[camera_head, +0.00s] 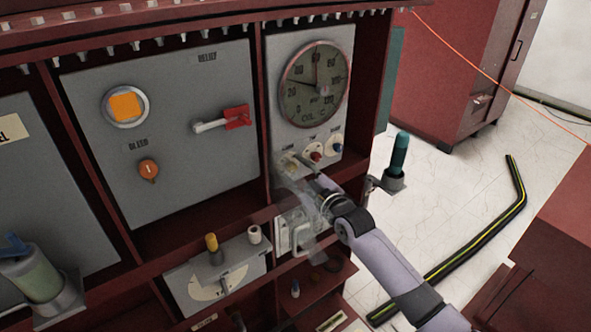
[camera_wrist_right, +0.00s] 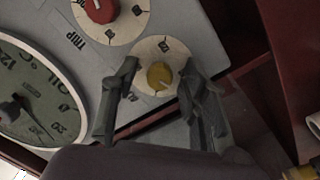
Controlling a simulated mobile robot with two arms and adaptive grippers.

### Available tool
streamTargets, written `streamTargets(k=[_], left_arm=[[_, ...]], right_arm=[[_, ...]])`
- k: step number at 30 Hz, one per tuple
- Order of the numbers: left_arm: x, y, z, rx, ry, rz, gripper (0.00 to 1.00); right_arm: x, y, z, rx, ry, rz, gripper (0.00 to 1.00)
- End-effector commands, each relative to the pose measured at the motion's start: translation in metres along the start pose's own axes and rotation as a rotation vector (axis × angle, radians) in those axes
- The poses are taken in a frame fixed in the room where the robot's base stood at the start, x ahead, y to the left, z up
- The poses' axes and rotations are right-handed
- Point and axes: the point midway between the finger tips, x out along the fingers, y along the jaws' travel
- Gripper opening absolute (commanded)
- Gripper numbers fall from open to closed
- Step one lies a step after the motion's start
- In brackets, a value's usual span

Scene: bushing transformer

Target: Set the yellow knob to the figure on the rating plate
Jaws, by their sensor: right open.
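The yellow knob (camera_wrist_right: 160,75) sits at the centre of a round cream dial in the right wrist view. Dark figures on the dial's rim are too small to read. In the head view the knob (camera_head: 289,163) is under the big oil gauge, left of the red knob (camera_head: 316,156). My right gripper (camera_wrist_right: 158,70) is open, its two fingers on either side of the yellow knob; I cannot tell whether they touch it. In the head view the right gripper (camera_head: 300,180) appears blurred and see-through. I cannot make out the rating plate for certain. My left gripper is not in view.
The round oil gauge (camera_head: 314,84) is above the knobs; a blue knob (camera_head: 337,147) is at their right. A teal-handled part (camera_head: 398,160) stands right of the panel.

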Motion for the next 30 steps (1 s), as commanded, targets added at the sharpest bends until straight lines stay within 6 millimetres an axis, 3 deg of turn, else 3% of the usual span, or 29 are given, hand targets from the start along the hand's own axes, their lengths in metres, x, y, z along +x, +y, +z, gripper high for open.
streamTargets(k=[9, 27, 30], left_arm=[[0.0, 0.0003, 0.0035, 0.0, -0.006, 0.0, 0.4], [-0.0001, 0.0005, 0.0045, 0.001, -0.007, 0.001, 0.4], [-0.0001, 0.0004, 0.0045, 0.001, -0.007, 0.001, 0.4]], right_arm=[[0.0016, -0.0002, -0.0002, 0.0, 0.001, 0.0, 0.4], [0.0013, 0.0002, -0.0001, 0.001, 0.0, 0.001, 0.0], [0.0013, 0.0002, -0.0001, 0.0, 0.0, 0.001, 0.0]])
